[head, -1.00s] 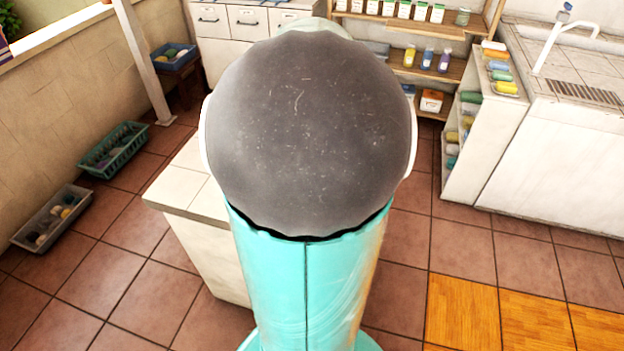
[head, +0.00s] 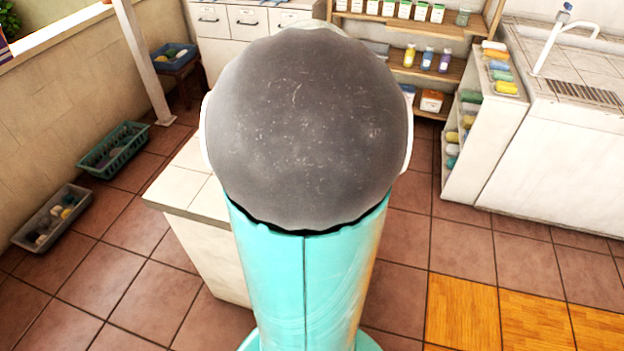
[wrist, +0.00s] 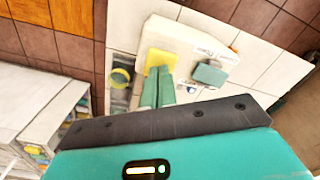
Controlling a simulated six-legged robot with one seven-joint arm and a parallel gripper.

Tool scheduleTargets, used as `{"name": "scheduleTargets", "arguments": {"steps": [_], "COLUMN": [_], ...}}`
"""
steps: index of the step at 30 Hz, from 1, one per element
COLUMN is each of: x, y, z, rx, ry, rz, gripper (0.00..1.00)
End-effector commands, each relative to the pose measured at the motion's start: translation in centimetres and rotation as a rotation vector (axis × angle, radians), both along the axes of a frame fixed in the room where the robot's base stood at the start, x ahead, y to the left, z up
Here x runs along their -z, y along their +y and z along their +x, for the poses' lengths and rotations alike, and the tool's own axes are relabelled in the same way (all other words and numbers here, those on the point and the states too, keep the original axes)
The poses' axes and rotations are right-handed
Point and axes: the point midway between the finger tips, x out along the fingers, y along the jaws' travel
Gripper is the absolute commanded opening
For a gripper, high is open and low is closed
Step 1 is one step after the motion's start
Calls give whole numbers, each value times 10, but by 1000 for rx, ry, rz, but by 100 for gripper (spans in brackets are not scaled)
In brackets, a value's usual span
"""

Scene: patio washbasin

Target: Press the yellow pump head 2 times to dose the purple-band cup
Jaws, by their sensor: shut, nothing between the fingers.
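In the wrist view, the yellow pump head (wrist: 160,58) shows as a yellow block on a pale dispenser top. My gripper (wrist: 158,77) is shut and empty, its two green fingers side by side, with the tips at the near edge of the yellow head. I cannot tell whether they touch it or hover above it. A grey-green pump head (wrist: 210,74) sits to the right, with small labels beside it. I cannot make out the purple-band cup. In the head view, my arm hides the dispenser and the gripper.
The white-tiled counter (head: 180,188) stands behind my arm in the head view. Shelves with bottles (head: 427,58) and a sink unit (head: 560,140) are at the back right. A green basket (head: 115,148) and a grey tray (head: 55,217) lie on the floor at left.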

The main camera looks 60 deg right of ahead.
Motion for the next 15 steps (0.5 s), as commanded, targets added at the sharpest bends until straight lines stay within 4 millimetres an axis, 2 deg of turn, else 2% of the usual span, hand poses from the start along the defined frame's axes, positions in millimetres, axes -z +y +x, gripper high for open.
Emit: {"name": "scheduleTargets", "arguments": {"steps": [15], "x": [17], "y": [1], "z": [0], "rx": [0], "ry": [1], "rz": [3], "gripper": [0]}}
